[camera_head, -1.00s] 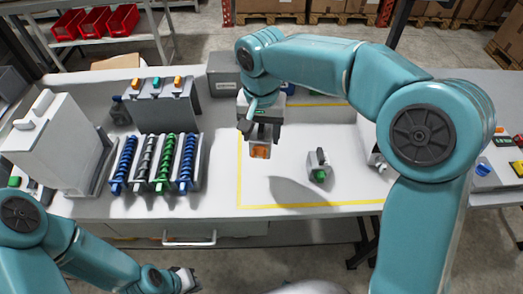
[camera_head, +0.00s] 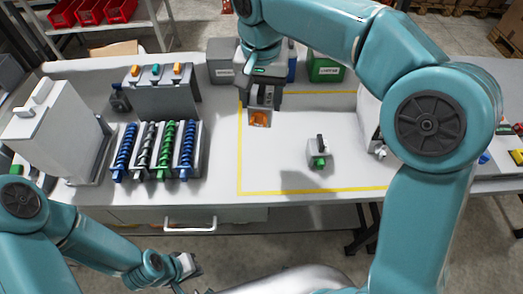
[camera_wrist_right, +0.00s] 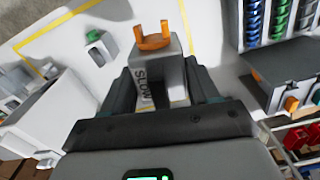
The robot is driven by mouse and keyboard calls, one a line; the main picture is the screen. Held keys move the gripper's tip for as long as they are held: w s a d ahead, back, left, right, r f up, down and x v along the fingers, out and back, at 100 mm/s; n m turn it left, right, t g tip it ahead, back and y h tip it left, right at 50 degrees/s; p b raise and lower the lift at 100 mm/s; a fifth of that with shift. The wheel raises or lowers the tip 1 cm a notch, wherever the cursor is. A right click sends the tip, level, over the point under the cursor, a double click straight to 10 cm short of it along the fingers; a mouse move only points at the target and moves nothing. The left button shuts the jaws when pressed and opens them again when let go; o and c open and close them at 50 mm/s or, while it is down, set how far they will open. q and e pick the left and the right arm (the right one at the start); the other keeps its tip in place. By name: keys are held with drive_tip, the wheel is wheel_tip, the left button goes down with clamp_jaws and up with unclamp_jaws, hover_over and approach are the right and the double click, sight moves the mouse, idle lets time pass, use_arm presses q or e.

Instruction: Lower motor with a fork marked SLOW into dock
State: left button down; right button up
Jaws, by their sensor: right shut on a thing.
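My right gripper (camera_head: 263,98) is shut on a grey motor with an orange fork (camera_head: 259,118) and holds it over the yellow-outlined area. In the right wrist view the motor (camera_wrist_right: 172,70) sits between the fingers, its orange fork (camera_wrist_right: 153,38) pointing away from the gripper. Its side reads SLOW (camera_wrist_right: 143,88). A grey housing (camera_head: 165,102) with orange and teal knobs on top stands behind the spiral coils (camera_head: 156,150); I cannot tell which part is the dock. My left gripper (camera_head: 185,268) is low in front of the table; its jaws are unclear.
A second motor with a green fork (camera_head: 319,155) stands inside the yellow outline. A tall white box (camera_head: 55,135) stands at the left. A grey bin (camera_head: 222,62) and a green bin (camera_head: 325,68) are at the back. The outlined area's left part is clear.

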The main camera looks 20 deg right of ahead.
wheel_tip(320, 180, down, 17)
drive_tip(key=shift+f, duration=0.2)
drive_tip(key=shift+f, duration=0.2)
drive_tip(key=o, duration=1.3)
wheel_tip(320, 180, up, 16)
drive_tip(key=shift+w+r+b, duration=0.15)
drive_tip(key=shift+r+b, duration=0.05)
drive_tip(key=shift+b, duration=0.1)
